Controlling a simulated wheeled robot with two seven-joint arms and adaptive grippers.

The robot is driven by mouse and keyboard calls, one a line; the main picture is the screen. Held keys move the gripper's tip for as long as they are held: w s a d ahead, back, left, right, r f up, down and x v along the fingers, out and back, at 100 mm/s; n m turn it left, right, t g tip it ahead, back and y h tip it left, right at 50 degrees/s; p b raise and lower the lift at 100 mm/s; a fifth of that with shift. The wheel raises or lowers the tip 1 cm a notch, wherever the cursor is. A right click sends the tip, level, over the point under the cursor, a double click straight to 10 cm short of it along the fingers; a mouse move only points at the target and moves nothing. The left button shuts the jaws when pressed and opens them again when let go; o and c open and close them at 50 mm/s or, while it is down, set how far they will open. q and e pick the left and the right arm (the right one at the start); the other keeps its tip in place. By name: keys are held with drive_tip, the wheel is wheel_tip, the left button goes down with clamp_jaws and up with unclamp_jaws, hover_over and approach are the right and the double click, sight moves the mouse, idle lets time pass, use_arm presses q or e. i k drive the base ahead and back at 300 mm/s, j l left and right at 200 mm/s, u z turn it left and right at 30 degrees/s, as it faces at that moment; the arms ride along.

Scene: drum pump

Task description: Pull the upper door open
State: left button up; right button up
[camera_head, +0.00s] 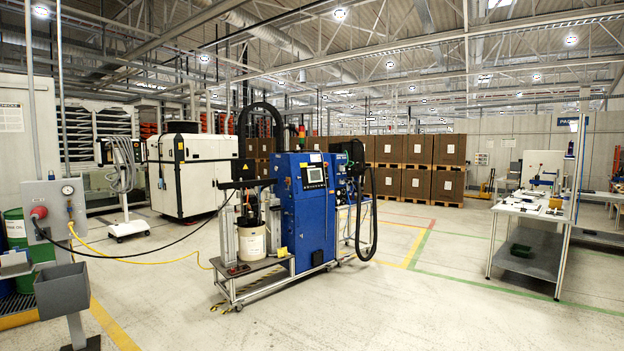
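A blue drum pump machine (312,215) stands mid-floor on a low wheeled frame (258,288). Its tall blue cabinet carries a small screen panel (314,176) near the top of its front. No open door shows on the cabinet; I cannot tell the upper door's outline or handle at this size. A whitish drum (251,240) stands on the frame at the cabinet's left, under a black hose arch (262,110). Neither of my grippers is in view.
A post with a grey box (56,213) and grey bin (62,289) stands at the near left. A yellow hose (150,260) crosses the floor to the machine. A workbench (530,252) stands right. Stacked brown boxes (418,150) stand behind. The floor in front is clear.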

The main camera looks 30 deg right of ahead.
sight(309, 166)
drive_tip(key=i+l+z, duration=0.6)
drive_tip(key=i, duration=0.3)
drive_tip(key=i+z, duration=0.25)
drive_tip(key=i, duration=0.2)
drive_tip(key=i+z, duration=0.25)
drive_tip(key=i, duration=4.35)
drive_tip(key=l+z, duration=0.05)
